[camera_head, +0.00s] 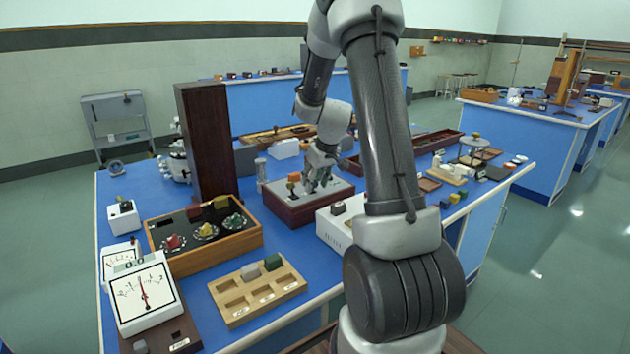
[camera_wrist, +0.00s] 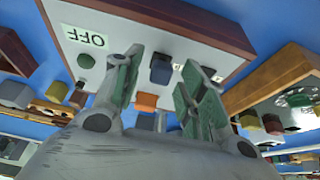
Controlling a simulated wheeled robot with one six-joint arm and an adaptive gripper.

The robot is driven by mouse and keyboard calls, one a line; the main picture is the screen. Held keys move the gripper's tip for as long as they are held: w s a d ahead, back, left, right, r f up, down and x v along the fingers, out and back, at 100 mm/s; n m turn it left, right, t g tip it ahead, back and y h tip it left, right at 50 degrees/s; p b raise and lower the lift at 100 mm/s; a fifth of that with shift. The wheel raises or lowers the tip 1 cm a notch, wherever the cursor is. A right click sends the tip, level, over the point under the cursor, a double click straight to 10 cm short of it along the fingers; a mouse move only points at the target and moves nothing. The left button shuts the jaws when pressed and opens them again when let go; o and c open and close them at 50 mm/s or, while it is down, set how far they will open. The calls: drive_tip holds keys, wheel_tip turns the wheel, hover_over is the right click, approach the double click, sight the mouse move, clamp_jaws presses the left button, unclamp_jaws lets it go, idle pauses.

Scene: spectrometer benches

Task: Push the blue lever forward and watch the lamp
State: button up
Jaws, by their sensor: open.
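The blue lever (camera_wrist: 161,68) stands on the pale top of a dark red wooden box (camera_head: 305,214). In the wrist view it appears between the two fingers of my gripper (camera_wrist: 160,62), with gaps at both sides. My gripper (camera_head: 317,180) is open, pointing down over the box in the head view. I cannot tell whether a finger touches the lever. A small dark green dome (camera_wrist: 86,61), possibly the lamp, sits beside an upside-down "OFF" label (camera_wrist: 85,40). It looks unlit. In the head view my gripper largely hides the lever.
An orange block (camera_wrist: 146,102) shows close to my fingers. A wooden tray with dials (camera_head: 250,240) is left of the box, a white box (camera_head: 334,232) to its right. A tall dark panel (camera_head: 207,140) stands behind left. A meter (camera_head: 143,295) and wooden holder (camera_head: 238,312) are nearer.

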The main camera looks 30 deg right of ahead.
clamp_jaws()
drive_tip(key=shift+w+g, duration=0.15)
drive_tip(key=shift+g, duration=0.15)
drive_tip(key=w+g, duration=0.1)
drive_tip(key=g, duration=0.1)
drive_tip(key=w+g, duration=0.1)
drive_tip(key=g, duration=0.1)
drive_tip(key=shift+w+r, duration=0.15)
drive_tip(key=shift+w, duration=0.05)
drive_tip(key=shift+w+f+g, duration=0.15)
drive_tip(key=shift+w+g, duration=0.5)
drive_tip(key=shift+g, duration=0.6)
drive_tip(key=shift+w+f+g, duration=0.15)
drive_tip(key=shift+w+g, duration=0.45)
drive_tip(key=shift+g, duration=0.65)
drive_tip(key=shift+a, duration=0.1)
unclamp_jaws()
